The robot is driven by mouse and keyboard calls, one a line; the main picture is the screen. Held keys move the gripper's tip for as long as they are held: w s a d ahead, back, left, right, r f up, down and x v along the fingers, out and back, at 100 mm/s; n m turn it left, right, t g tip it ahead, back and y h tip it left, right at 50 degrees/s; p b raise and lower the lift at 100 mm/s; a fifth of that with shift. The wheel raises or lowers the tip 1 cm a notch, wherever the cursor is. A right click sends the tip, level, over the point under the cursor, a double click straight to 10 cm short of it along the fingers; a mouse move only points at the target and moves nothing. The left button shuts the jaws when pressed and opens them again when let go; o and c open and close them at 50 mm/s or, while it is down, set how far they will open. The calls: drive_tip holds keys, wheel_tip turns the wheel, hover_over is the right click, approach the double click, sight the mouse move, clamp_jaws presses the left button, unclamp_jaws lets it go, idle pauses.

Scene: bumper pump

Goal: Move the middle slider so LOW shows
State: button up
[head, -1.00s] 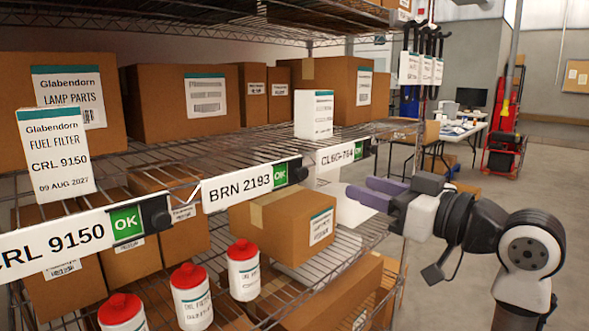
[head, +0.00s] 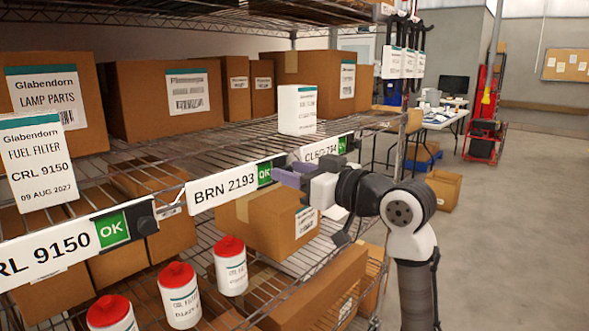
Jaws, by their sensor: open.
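The middle shelf label (head: 225,188) reads BRN 2193, and its window shows a green OK (head: 264,173). The dark slider at its right end is largely hidden by my gripper, and I cannot see LOW. My gripper (head: 287,173) has purple fingers and is open, pointing left at the right end of this label. I cannot tell whether a finger touches the slider.
The left label (head: 45,247) reads CRL 9150 with OK showing. A right label (head: 322,149) is partly behind my gripper. A white box (head: 297,110) and cartons stand on the shelf above; red-capped bottles (head: 230,266) stand below.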

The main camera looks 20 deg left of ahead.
sight(262, 174)
drive_tip(key=shift+a, duration=0.1)
clamp_jaws()
idle(0.3)
drive_tip(key=shift+s+a+f, duration=0.1)
drive_tip(key=shift+s+a, duration=0.15)
drive_tip(key=shift+s, duration=0.35)
drive_tip(key=shift+s+a+r, duration=0.1)
drive_tip(key=shift+s+a, duration=0.15)
drive_tip(key=shift+s, duration=0.4)
drive_tip(key=shift+s+a+f, duration=0.1)
drive_tip(key=shift+s+a, duration=0.15)
drive_tip(key=shift+s, duration=0.35)
unclamp_jaws()
drive_tip(key=shift+d, duration=0.1)
